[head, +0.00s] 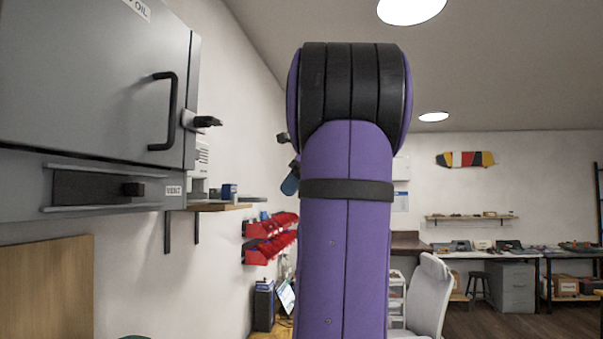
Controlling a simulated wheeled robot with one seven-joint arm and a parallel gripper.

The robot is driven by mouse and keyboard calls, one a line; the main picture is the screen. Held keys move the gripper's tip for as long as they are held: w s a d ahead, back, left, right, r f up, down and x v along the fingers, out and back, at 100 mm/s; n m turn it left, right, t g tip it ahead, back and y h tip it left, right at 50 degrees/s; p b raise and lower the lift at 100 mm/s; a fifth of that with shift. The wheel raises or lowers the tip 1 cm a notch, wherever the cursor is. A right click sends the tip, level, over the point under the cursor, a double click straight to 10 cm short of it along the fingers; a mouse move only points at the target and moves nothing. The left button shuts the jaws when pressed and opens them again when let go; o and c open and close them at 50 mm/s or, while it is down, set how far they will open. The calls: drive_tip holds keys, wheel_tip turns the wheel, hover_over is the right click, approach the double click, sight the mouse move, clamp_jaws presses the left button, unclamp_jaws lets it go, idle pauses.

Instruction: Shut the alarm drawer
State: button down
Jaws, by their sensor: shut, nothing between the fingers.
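I see no drawer marked as the alarm drawer. A grey drawer pedestal (512,287) stands under the far bench, too small to tell whether any drawer is out. My purple arm fills the middle of the head view and hides what is behind it. My gripper does not show clearly.
A grey wall cabinet (80,80) with a black handle (164,112) hangs close on the left, above a slotted panel labelled VERT (173,190). Red bins (270,240) are on the left wall. A pale chair (430,295) stands right of my arm. Open floor (470,328) lies further right.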

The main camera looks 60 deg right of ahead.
sight(226, 192)
drive_tip(key=w, duration=0.1)
drive_tip(key=w+a+f, duration=0.1)
drive_tip(key=w, duration=0.2)
drive_tip(key=shift+w+a+f, duration=0.1)
drive_tip(key=shift+a+f, duration=0.05)
drive_tip(key=shift+f, duration=0.05)
drive_tip(key=w+a, duration=0.1)
drive_tip(key=w, duration=0.3)
drive_tip(key=w+a, duration=0.1)
drive_tip(key=w, duration=0.3)
drive_tip(key=w+a, duration=0.1)
drive_tip(key=w, duration=0.3)
drive_tip(key=shift+w+a, duration=0.35)
drive_tip(key=shift+s+d+r, duration=0.1)
drive_tip(key=shift+s, duration=0.25)
drive_tip(key=s, duration=0.1)
drive_tip(key=s+d+r, duration=0.1)
drive_tip(key=s+r, duration=0.1)
drive_tip(key=s, duration=0.1)
drive_tip(key=shift+s+d, duration=0.1)
drive_tip(key=shift+d, duration=0.15)
drive_tip(key=v, duration=0.8)
drive_tip(key=shift+s+r, duration=0.1)
drive_tip(key=shift+r, duration=0.05)
